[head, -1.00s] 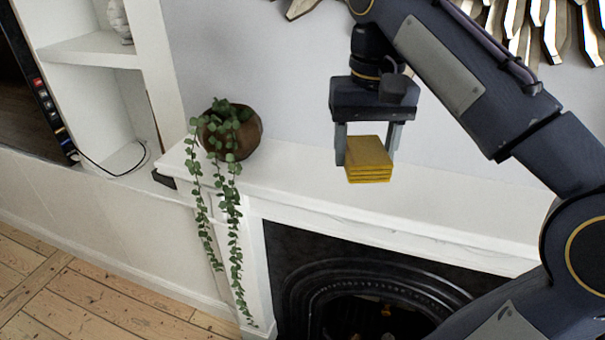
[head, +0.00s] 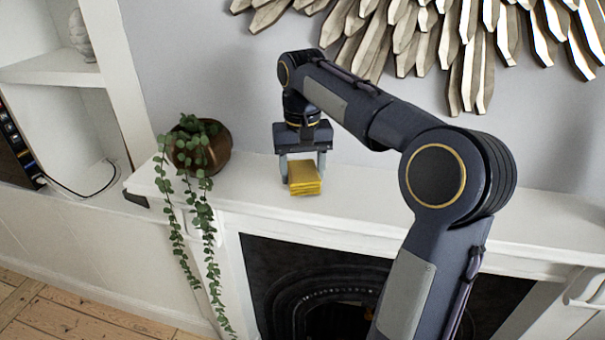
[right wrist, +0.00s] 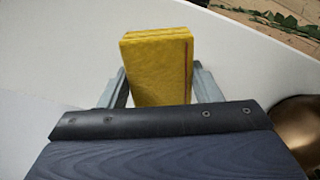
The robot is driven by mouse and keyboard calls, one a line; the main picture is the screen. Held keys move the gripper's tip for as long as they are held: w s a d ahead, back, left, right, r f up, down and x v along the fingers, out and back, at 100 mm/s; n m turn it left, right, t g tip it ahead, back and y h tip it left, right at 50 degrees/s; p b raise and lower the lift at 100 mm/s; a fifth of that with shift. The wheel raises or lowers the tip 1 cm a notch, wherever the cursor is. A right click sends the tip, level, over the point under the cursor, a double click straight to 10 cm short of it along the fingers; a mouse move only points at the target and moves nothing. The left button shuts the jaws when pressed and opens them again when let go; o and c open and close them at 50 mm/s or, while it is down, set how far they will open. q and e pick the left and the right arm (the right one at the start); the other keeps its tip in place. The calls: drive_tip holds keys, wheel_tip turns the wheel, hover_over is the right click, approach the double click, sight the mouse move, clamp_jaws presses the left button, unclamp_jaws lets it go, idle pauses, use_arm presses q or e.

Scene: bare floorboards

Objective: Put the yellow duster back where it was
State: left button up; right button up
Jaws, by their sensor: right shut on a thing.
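The yellow duster (head: 305,178) is a folded yellow block between the fingers of my right gripper (head: 303,168), at the white mantelpiece (head: 400,212). The right gripper points down and is shut on the duster. In the right wrist view the duster (right wrist: 158,68) stands out past the two grey fingers, with the white shelf surface behind it. I cannot tell whether its underside touches the mantelpiece. My left gripper is not in view.
A brown pot (head: 212,152) with a trailing plant stands left of the gripper on the mantelpiece. A metallic wall ornament (head: 420,35) hangs above. The mantelpiece right of the duster is clear. The dark fireplace (head: 310,290) lies below.

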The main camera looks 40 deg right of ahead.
sight(303, 171)
drive_tip(key=shift+f, duration=0.8)
drive_tip(key=shift+f, duration=0.15)
drive_tip(key=o, duration=0.9)
drive_tip(key=shift+o, duration=0.2)
wheel_tip(303, 171, up, 12)
drive_tip(key=shift+r+p, duration=0.2)
drive_tip(key=shift+p, duration=0.25)
